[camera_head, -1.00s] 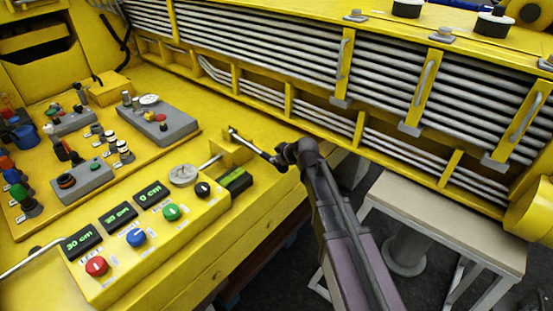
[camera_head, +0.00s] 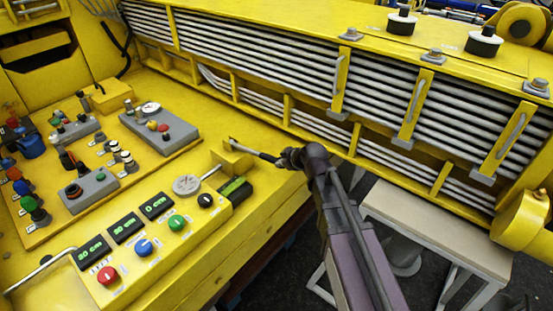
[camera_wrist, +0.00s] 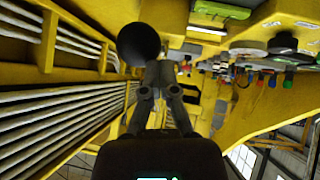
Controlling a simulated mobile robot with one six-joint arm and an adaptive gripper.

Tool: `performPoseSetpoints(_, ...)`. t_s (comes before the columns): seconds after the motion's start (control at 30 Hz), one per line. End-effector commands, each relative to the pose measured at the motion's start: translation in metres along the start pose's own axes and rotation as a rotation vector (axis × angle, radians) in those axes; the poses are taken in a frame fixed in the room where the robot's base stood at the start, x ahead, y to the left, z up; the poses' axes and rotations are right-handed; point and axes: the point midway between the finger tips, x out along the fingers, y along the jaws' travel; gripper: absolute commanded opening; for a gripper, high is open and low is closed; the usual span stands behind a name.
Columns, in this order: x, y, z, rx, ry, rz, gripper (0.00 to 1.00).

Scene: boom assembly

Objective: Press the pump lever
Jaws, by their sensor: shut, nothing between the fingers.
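A thin dark rod, which looks like the pump lever (camera_head: 252,152), sticks out to the right from a small yellow block (camera_head: 236,162) at the right end of the yellow panel. My gripper (camera_head: 283,158) is shut at the rod's outer end, in line with it. In the wrist view a round black knob (camera_wrist: 138,43) is right in front of my shut fingertips (camera_wrist: 158,72). I cannot tell whether they touch it. The head view does not show the knob clearly.
A console with coloured knobs (camera_head: 143,247) and green displays (camera_head: 127,228) lies left of the lever. A silver bar (camera_head: 40,270) is at lower left. The yellow boom with grey pipes (camera_head: 270,65) runs behind my arm. A pale bench (camera_head: 435,225) stands at right.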

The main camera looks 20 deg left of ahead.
Motion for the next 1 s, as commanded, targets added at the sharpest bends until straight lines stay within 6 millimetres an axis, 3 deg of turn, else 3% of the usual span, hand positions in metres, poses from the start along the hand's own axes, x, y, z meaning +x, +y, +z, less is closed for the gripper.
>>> performPoseSetpoints(0.1,-0.021,0.001,-0.001,0.001,-0.001,0.002,0.00)
performPoseSetpoints(0.4,-0.047,0.001,0.002,0.001,0.000,0.003,0.00)
performPoseSetpoints(1.0,-0.052,0.002,0.004,0.001,0.001,0.003,0.00)
